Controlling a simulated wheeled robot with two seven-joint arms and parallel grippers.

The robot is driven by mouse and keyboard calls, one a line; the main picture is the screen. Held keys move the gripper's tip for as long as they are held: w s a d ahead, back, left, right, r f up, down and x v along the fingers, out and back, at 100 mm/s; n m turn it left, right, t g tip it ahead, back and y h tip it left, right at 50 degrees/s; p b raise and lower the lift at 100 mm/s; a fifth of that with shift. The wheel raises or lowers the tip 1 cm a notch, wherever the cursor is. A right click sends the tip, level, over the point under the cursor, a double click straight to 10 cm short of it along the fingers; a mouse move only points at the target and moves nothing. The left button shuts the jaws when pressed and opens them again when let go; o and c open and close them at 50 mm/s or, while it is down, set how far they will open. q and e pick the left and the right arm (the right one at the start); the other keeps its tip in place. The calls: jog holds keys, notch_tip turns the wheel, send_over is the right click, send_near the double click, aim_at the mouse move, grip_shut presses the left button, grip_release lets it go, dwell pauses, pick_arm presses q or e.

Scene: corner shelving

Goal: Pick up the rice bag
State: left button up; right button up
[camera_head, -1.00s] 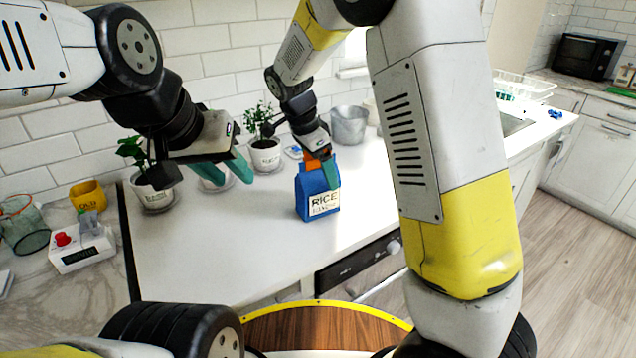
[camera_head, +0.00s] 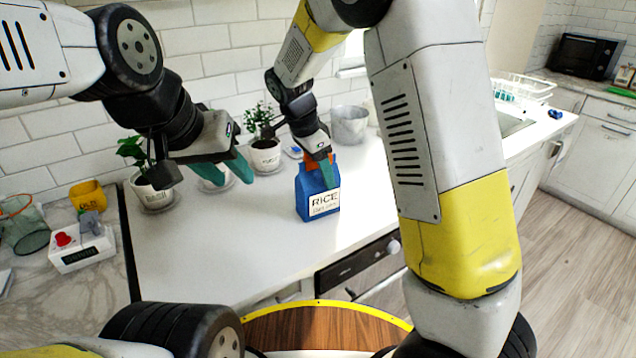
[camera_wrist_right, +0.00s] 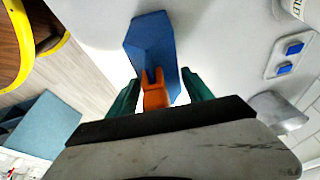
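The rice bag (camera_head: 318,200) is blue with a white RICE label and an orange clip on top. It stands upright on the white counter in the head view. In the right wrist view the bag (camera_wrist_right: 152,42) and its orange clip (camera_wrist_right: 154,92) lie between the green fingers. My right gripper (camera_head: 325,168) is at the bag's top from above, fingers apart on either side of the clip. It also shows in the right wrist view (camera_wrist_right: 160,95). I see gaps beside the clip, so it looks open. My left gripper (camera_head: 238,168) is open and empty above the counter's left part.
Potted plants (camera_head: 265,153) stand along the back wall, one near my left gripper. A metal pot (camera_head: 349,125) is behind the bag. The counter's front (camera_head: 215,270) is clear.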

grip_shut()
jog(key=shift+r, duration=0.15)
